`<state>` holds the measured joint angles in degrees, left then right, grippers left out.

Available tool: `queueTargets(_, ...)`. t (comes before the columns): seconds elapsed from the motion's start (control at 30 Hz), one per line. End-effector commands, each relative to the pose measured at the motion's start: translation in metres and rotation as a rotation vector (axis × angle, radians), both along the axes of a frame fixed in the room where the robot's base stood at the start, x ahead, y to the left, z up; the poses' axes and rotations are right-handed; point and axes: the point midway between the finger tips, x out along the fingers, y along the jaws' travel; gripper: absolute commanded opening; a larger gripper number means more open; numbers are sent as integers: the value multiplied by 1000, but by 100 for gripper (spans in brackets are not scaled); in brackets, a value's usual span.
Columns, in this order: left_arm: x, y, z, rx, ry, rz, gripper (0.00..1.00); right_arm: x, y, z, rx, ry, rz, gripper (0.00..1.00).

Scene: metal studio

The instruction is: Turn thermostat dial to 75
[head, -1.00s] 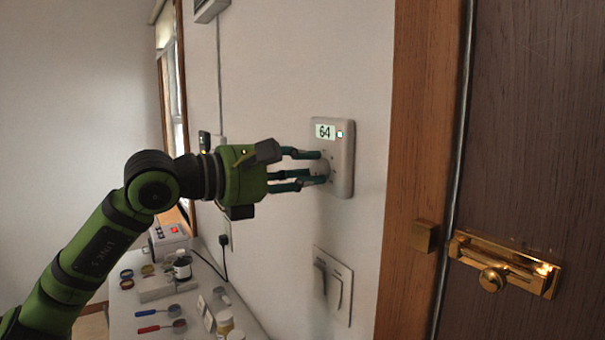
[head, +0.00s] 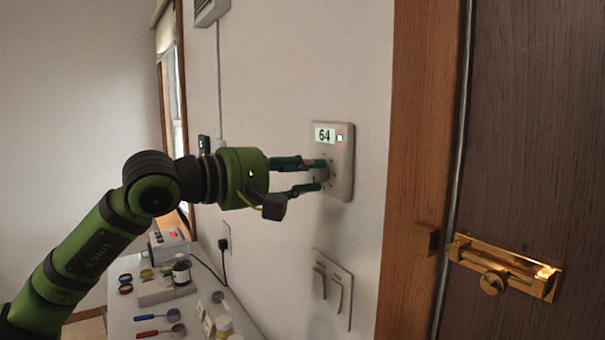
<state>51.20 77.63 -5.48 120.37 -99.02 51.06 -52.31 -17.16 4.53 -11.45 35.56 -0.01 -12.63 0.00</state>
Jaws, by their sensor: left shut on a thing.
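The thermostat (head: 343,160) is a pale box on the wall, right of centre. Its display (head: 324,135) reads 64, with a small lit green mark beside it. The round dial (head: 325,173) sits below the display and is partly hidden by my fingers. My left gripper (head: 323,175) reaches in from the left and is shut on the dial, one finger above and one below. The gripper body is rolled about its long axis. My right gripper is not in view.
A double light switch (head: 332,290) is below the thermostat. A wooden door frame (head: 425,130) and a dark door with a brass bolt (head: 505,265) stand to the right. A counter (head: 125,310) with jars and measuring spoons lies lower left.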

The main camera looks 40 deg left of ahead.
Motion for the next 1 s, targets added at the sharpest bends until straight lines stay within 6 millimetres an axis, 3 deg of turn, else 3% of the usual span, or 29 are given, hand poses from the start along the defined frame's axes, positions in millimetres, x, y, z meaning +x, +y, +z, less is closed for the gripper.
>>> queueTargets(0.5,-1,0,3,13,-15,1,0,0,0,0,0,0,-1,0)
queueTargets(0.53,-1,0,3,13,-15,1,42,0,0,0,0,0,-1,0)
queueTargets(0.57,-1,0,3,13,-15,1,54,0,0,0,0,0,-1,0)
queueTargets(1.0,-1,1,0,13,-6,1,54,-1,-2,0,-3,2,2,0)
